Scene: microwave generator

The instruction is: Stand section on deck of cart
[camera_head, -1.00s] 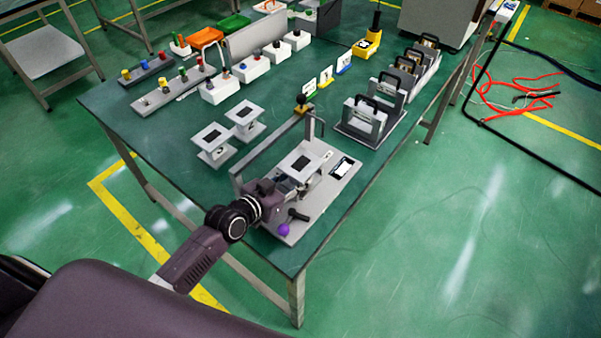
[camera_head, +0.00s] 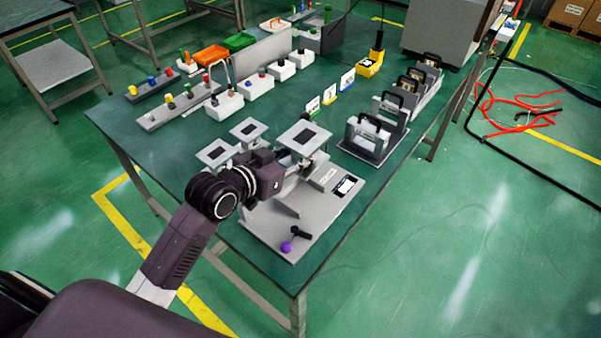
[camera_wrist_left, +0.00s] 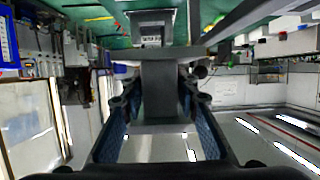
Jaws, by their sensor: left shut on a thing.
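A grey section (camera_head: 290,135) with a flat top plate and a dark square on it is held upright in my left gripper (camera_head: 291,172). In the left wrist view the fingers (camera_wrist_left: 160,105) close on both sides of its narrow grey web (camera_wrist_left: 158,78). The section is above a grey base plate (camera_head: 262,230), which has a purple-knobbed lever (camera_head: 287,246) at its front and a small display (camera_head: 347,186) on its right. I cannot tell whether this base is the cart. The section's lower end is hidden by the gripper. My right gripper is not in view.
Two similar sections (camera_head: 218,152) (camera_head: 249,130) stand left of the held one. Grey handled frames (camera_head: 367,140) stand to the right, small upright cards (camera_head: 330,95) behind. White blocks (camera_head: 224,105) line the back left. The table's front edge is close to the base.

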